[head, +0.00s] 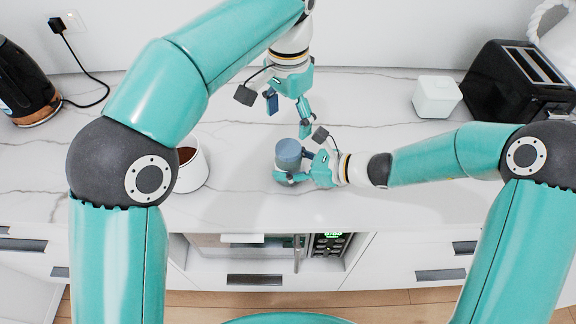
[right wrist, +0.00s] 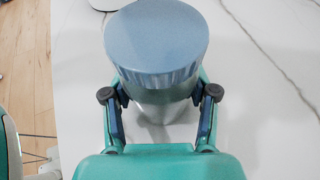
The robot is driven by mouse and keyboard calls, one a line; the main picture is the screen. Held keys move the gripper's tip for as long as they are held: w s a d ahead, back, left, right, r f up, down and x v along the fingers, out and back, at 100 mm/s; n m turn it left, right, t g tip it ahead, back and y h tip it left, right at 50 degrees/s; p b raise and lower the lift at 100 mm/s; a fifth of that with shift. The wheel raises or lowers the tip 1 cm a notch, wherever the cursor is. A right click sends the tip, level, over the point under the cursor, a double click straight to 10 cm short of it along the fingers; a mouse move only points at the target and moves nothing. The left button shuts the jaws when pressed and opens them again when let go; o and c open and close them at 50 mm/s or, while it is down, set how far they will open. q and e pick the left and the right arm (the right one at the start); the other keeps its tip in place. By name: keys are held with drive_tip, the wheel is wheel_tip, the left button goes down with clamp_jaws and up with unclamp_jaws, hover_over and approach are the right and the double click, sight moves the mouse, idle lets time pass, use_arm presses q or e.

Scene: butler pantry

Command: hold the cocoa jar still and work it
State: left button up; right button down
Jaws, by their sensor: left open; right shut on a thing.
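The cocoa jar, with a wide flat blue lid (head: 288,151), stands upright on the counter near its front edge. My right gripper (head: 299,168) is shut around the jar's body from the right. In the right wrist view, the fingers of my right gripper (right wrist: 158,100) press both sides of the pale body below the lid (right wrist: 157,38). The lid sits on the jar. My left gripper (head: 288,116) is open and empty, pointing down behind and above the jar, apart from the lid. The jar's lower body is partly hidden by the right fingers.
A white container (head: 192,172) with brown contents stands left of the jar, partly behind my left arm. A black kettle (head: 22,85) is at far left. A white box (head: 437,97) and black toaster (head: 515,85) stand at right. The marble counter (head: 235,125) around the jar is clear.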

sight(288, 147)
use_arm(q)
drive_tip(key=n, duration=0.6)
drive_tip(key=shift+n, duration=0.3)
drive_tip(key=n, duration=1.2)
drive_tip(key=shift+n, duration=0.3)
drive_tip(key=n, duration=0.3)
drive_tip(key=shift+n, duration=0.4)
drive_tip(key=n, duration=0.4)
drive_tip(key=shift+f, duration=4.05)
